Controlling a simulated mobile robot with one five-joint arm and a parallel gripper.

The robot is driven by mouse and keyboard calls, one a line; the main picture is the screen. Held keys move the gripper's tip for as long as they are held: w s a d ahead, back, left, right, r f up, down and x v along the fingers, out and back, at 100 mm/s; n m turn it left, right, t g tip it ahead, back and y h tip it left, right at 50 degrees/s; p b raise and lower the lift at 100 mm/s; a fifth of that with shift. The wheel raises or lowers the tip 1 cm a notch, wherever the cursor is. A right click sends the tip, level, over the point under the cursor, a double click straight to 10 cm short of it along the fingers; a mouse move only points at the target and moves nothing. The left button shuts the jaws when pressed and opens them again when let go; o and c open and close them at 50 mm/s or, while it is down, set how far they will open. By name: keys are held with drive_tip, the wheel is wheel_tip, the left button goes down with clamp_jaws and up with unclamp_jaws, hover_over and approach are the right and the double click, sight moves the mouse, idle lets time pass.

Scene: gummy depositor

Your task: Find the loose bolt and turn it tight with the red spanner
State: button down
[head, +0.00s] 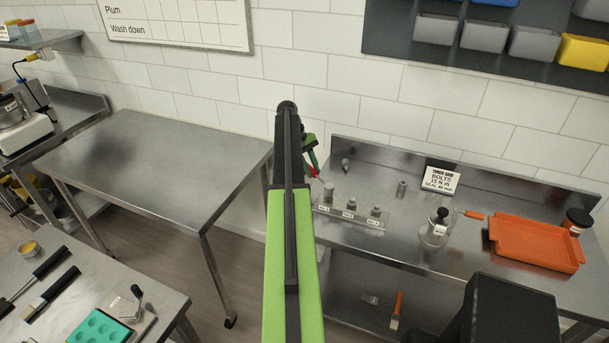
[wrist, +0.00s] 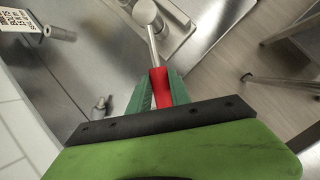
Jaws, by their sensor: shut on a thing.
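My gripper (head: 311,150) is shut on the red spanner (head: 313,168), over the left end of the steel bench. In the wrist view its green fingers (wrist: 158,90) grip the spanner's red handle (wrist: 160,84), and the metal shank points away toward a round silver bolt head (wrist: 145,12). I cannot tell whether the spanner touches it. In the head view, three bolts, left (head: 329,191), middle (head: 351,204) and right (head: 376,211), stand on a labelled plate (head: 345,217). None is clearly loose by sight.
A small metal fitting (head: 402,188) and a sign about bolts (head: 441,180) stand behind the plate. A dark-knobbed jar (head: 436,226) and an orange tray (head: 535,243) lie to the right. Another steel table (head: 150,155) on the left is bare.

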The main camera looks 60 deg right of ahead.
drive_tip(key=s+d+r+m+p, duration=0.1)
drive_tip(key=m, duration=0.1)
drive_tip(key=s+d+r+m+y+p, duration=0.1)
drive_tip(key=shift+s+d+r+m+y, duration=0.15)
drive_tip(key=shift+d+r+m+y, duration=0.15)
drive_tip(key=shift+m, duration=0.1)
idle(0.4)
